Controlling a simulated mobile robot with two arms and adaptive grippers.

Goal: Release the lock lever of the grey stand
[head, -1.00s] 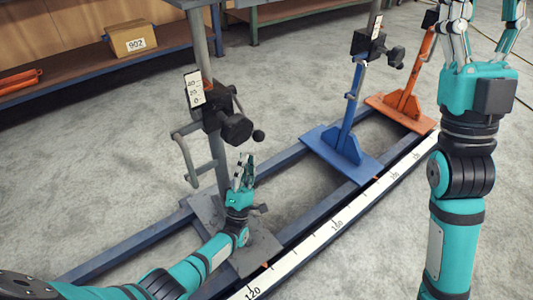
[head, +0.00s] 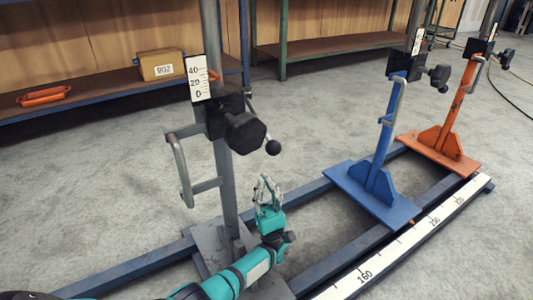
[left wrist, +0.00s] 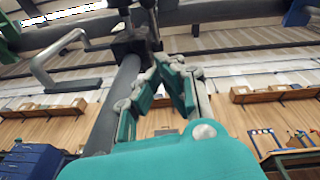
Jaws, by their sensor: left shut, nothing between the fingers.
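The grey stand's post (head: 226,185) rises from a grey base plate (head: 212,243) on the rails. Its black clamp block carries a large black knob (head: 245,133) and a thin lock lever ending in a black ball (head: 273,147). My left gripper (head: 266,180) is shut and empty, pointing up below the ball and right of the post, apart from the lever in this view. In the left wrist view, the gripper (left wrist: 168,64) has its fingers together in front of the post (left wrist: 115,100) and dark clamp (left wrist: 130,42). The lever is hard to make out there. My right gripper is out of view.
A grey handle (head: 183,172) sticks out left of the post. A blue stand (head: 378,180) and an orange stand (head: 447,140) stand farther right on the rails, beside a white scale (head: 400,250). Shelves with a box (head: 161,65) are behind. Floor between is clear.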

